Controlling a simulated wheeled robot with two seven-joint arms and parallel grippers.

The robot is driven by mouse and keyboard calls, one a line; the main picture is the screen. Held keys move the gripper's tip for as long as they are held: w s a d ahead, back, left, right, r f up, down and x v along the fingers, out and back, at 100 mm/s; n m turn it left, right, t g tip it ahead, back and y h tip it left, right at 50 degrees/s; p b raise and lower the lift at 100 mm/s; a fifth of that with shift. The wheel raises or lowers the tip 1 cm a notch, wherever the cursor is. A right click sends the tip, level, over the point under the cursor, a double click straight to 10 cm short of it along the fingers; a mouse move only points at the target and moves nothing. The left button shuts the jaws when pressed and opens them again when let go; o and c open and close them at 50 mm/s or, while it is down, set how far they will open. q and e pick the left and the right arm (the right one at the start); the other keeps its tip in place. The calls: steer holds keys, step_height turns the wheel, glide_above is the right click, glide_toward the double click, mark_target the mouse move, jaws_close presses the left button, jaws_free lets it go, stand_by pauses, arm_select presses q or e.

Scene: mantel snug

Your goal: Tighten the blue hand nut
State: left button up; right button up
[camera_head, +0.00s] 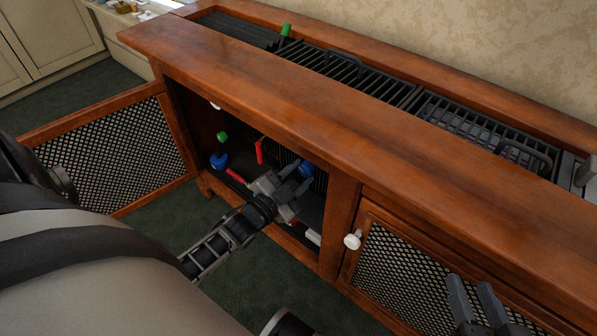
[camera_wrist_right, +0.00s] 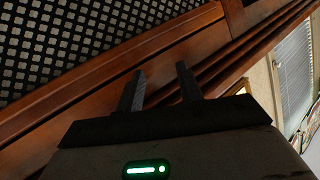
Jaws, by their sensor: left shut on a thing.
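A blue round part, which looks like the blue hand nut (camera_head: 306,170), is inside the open left compartment of the wooden cabinet. My left gripper (camera_head: 298,181) reaches into that compartment and is shut on this blue part, and its fingers hide some of it. A second blue part (camera_head: 219,160) is further left in the compartment, below a green knob (camera_head: 222,137). My right gripper (camera_head: 478,297) is open and empty in front of the right mesh door; its two fingers also show apart in the right wrist view (camera_wrist_right: 160,88).
A red lever (camera_head: 260,150) and a red handle (camera_head: 236,176) are left of my left gripper. The left mesh door (camera_head: 112,150) stands open. The right mesh door (camera_head: 405,275) is closed, with a white knob (camera_head: 352,240). Black grilles (camera_head: 350,70) and a green handle (camera_head: 286,30) are on top.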

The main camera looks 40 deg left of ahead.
arm_select(q)
steer(key=m, duration=0.3)
steer(key=shift+m, duration=0.4)
steer(key=m, duration=0.4)
steer(key=shift+m, duration=1.2)
arm_select(e)
steer(key=shift+f, duration=0.1)
arm_select(q)
steer(key=o, duration=1)
arm_select(e)
steer(key=shift+s, duration=0.1)
